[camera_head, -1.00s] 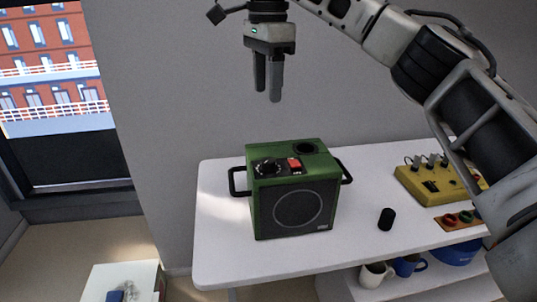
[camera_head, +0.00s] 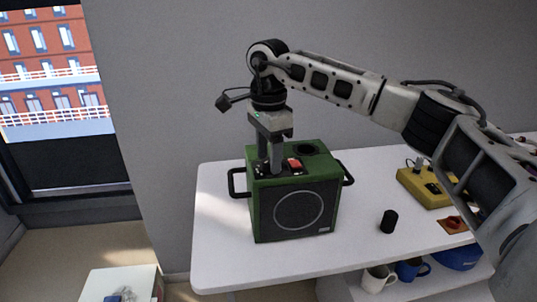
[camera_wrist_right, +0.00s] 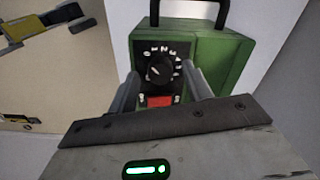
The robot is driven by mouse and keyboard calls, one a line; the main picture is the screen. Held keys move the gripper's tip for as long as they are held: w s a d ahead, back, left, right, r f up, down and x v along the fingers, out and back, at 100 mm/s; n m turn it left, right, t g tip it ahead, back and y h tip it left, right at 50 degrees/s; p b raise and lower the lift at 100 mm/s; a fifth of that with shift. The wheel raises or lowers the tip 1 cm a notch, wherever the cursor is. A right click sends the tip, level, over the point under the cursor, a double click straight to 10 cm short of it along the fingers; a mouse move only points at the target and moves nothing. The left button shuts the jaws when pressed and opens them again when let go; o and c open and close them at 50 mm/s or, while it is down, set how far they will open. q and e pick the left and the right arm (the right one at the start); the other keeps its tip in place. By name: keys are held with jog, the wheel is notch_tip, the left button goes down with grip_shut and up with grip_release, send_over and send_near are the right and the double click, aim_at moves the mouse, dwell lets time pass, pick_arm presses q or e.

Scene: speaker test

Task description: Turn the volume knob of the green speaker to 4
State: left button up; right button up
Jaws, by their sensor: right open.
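The green speaker (camera_head: 258,212) stands upright on the white table, with a round grille on its front. In the right wrist view, its black volume knob (camera_wrist_right: 160,70) sits in a ring of white marks on a black panel. I cannot read the knob's setting for sure. My right gripper (camera_head: 269,170) points down over the speaker's top left part. It is open, with one finger on each side of the knob in the wrist view; I cannot tell whether they touch it. In the head view the gripper largely hides the knob. My left gripper is not in view.
A red switch (camera_head: 295,164) is close to the knob. The speaker has black side handles and a round recess (camera_head: 306,149) on top. On the white table (camera_head: 218,262) are a black cylinder (camera_head: 389,221) and a yellow box (camera_head: 422,190). Mugs (camera_head: 378,279) stand on the shelf below.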

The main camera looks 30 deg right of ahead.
jog(key=shift+f, duration=0.2)
jog(key=c, duration=1)
